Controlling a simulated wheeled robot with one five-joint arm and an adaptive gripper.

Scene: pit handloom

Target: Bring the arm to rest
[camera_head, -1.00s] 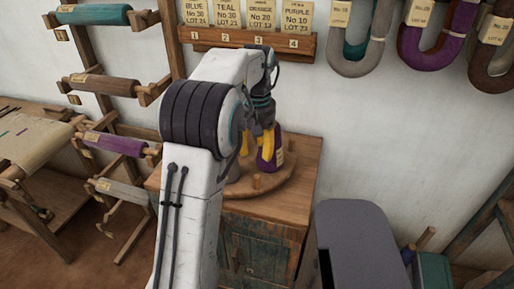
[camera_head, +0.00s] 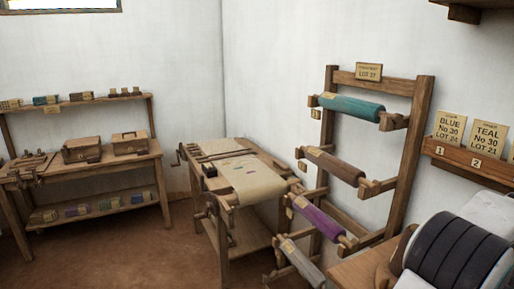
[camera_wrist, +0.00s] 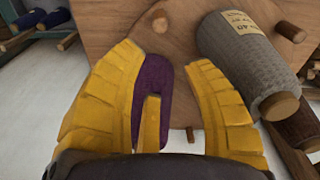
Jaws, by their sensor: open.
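My gripper (camera_wrist: 164,56) shows in the wrist view with its yellow fingers spread apart. A purple piece (camera_wrist: 154,75) shows between the fingers, partly covered by a yellow finger; I cannot tell whether they touch. A wooden board (camera_wrist: 120,18) with pegs lies beyond the fingers. In the head view only part of my arm shows, at the lower right corner; my gripper is out of that view.
In the head view, a rack with a teal roll (camera_head: 350,106), a brown roll (camera_head: 334,166) and a purple roll (camera_head: 316,217) stands beside my arm. A table with cloth (camera_head: 255,182) and a workbench (camera_head: 95,163) stand farther left. Brown floor (camera_head: 150,255) is open in front.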

